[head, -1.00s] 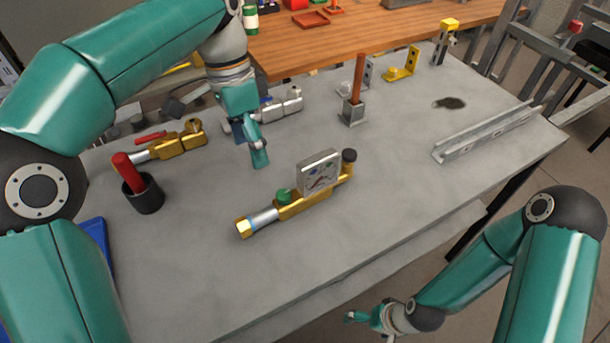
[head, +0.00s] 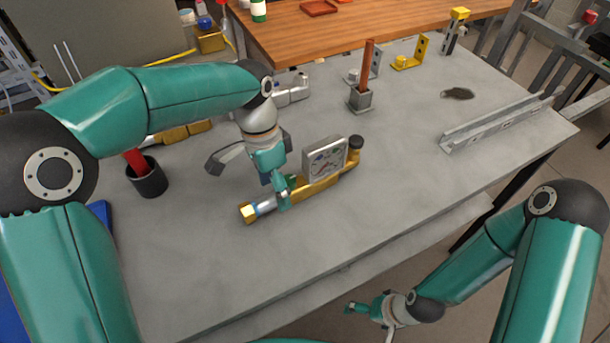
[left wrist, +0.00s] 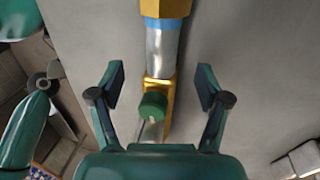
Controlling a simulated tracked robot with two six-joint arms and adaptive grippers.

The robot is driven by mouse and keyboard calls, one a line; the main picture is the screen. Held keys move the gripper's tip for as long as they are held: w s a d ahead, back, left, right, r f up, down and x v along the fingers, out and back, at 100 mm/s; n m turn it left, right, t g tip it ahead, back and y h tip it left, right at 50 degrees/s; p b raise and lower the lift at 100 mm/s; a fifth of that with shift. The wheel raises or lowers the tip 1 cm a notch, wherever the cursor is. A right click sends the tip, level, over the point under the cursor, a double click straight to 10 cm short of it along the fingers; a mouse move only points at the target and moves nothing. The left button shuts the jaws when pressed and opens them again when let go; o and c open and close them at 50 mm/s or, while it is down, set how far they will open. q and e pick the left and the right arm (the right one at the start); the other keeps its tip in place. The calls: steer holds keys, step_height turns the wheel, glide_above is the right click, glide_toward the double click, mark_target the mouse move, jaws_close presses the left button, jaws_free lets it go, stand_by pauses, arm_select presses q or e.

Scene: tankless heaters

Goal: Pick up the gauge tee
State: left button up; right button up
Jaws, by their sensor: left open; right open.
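The gauge tee (head: 322,187) lies on the grey table. It has a brass body, a square gauge (head: 325,159) standing on it, a silver sleeve with a blue band, a brass hex end at the left and a black cap at the right. My left gripper (head: 280,196) is over its left part, pointing down. In the left wrist view the open fingers (left wrist: 164,88) stand one on each side of the tee, near its green knob (left wrist: 153,107) and silver sleeve (left wrist: 161,48), with gaps visible on both sides. My right gripper (head: 368,312) is open and empty, low beyond the table's front edge.
A black cup (head: 148,180) with a red-handled tool stands at the left. Another brass fitting (head: 180,134) lies behind my left arm. A metal post holder (head: 360,99), yellow bracket (head: 411,55) and steel channel (head: 495,123) are farther back. The front right tabletop is clear.

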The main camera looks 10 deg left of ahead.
arm_select(q)
steer(key=shift+s+d+f, duration=0.1)
steer(key=shift+s+f, duration=0.05)
steer(key=shift+f, duration=0.75)
steer(key=shift+c, duration=0.2)
jaws_close()
